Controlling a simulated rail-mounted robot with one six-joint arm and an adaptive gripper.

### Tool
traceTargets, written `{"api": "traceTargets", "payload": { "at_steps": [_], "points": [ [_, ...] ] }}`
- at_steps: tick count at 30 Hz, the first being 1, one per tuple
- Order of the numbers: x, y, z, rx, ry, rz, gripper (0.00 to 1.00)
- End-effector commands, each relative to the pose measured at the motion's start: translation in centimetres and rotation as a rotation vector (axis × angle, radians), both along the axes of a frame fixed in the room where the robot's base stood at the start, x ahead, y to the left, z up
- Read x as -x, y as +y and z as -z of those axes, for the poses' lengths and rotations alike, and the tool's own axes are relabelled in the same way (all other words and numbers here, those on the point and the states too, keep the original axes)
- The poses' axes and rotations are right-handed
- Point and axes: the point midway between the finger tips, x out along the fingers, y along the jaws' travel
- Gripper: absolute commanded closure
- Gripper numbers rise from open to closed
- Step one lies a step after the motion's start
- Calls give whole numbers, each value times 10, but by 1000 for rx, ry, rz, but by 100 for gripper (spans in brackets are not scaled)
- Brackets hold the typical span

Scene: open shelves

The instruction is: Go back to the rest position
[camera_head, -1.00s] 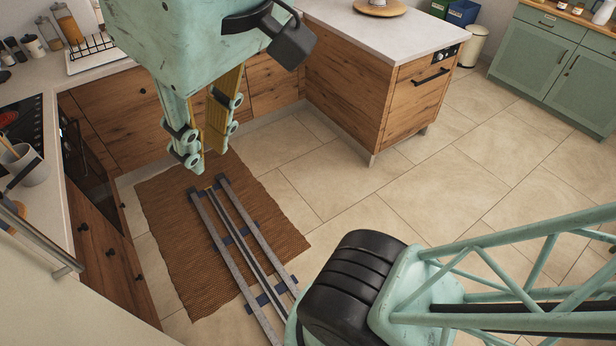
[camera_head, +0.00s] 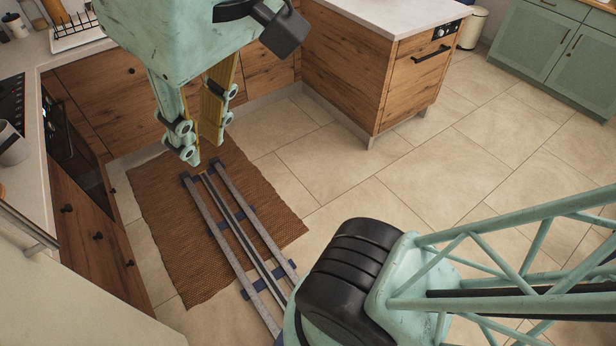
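My gripper (camera_head: 203,151) hangs at the upper left of the view, pointing down. It is pale green with yellow inner pads. Its two fingers stand apart with a gap between them, and nothing shows in the gap. In the picture the fingertips lie over the far part of the brown woven mat (camera_head: 167,225), near the far end of the floor rails (camera_head: 222,229). The gripper appears to be well above the floor. Its upper part is cut off by the top edge.
Wooden cabinets with an oven (camera_head: 77,160) stand at the left, with a grey mug (camera_head: 12,146) on the worktop. A wooden island (camera_head: 345,75) with a white top stands behind. Green cabinets (camera_head: 560,50) are at the far right. The tiled floor (camera_head: 470,165) at the right is clear.

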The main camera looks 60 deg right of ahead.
Motion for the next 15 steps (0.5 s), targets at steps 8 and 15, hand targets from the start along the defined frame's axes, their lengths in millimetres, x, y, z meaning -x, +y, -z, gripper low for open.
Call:
{"api": "traceTargets", "payload": {
  "at_steps": [8,15],
  "points": [
    [6,0,34,-8,18,13,83],
    [6,0,35,-8,18,13,83]
  ]
}}
